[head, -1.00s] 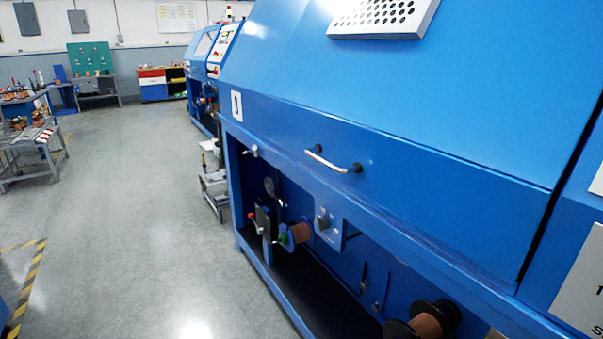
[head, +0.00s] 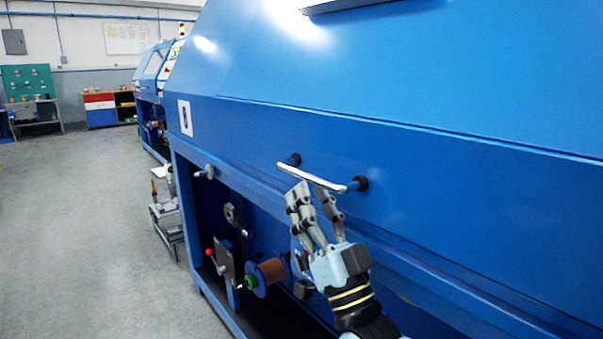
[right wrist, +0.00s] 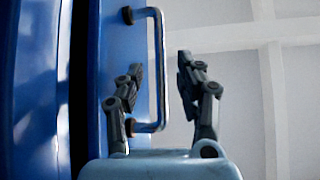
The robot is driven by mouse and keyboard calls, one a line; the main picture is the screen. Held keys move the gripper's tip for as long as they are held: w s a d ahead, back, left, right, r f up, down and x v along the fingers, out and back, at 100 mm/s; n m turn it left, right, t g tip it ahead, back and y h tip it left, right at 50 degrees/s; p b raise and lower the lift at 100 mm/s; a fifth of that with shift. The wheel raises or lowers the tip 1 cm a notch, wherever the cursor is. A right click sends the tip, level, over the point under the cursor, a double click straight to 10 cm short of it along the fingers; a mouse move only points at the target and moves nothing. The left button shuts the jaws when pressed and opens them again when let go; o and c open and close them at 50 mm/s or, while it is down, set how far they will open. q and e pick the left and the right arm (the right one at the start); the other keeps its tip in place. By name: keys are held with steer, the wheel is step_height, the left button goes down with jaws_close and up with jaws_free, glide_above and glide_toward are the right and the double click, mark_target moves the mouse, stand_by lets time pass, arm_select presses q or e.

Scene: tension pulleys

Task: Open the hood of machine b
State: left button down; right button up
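The blue hood (head: 420,75) of the near machine fills the upper right of the head view and looks closed. Its silver bar handle (head: 318,177) with black end mounts sits on the front panel. The handle also shows in the right wrist view (right wrist: 160,70). My right gripper (head: 312,191) is just below the handle, fingers pointing up and spread. In the right wrist view its open fingers (right wrist: 160,62) stand either side of the bar, with no clear grip on it. A white label (head: 185,117) is on the panel; its character is hard to read. My left gripper is out of view.
Below the panel is an open bay with a copper-coloured spool (head: 268,273) and a red-knobbed lever (head: 212,256). A small grey cart (head: 165,212) stands beyond the machine's left end. Open grey floor (head: 75,230) lies to the left.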

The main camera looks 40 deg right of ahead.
mark_target(301, 171)
steer(key=shift+x, duration=2.4)
steer(key=shift+c, duration=0.2)
jaws_close()
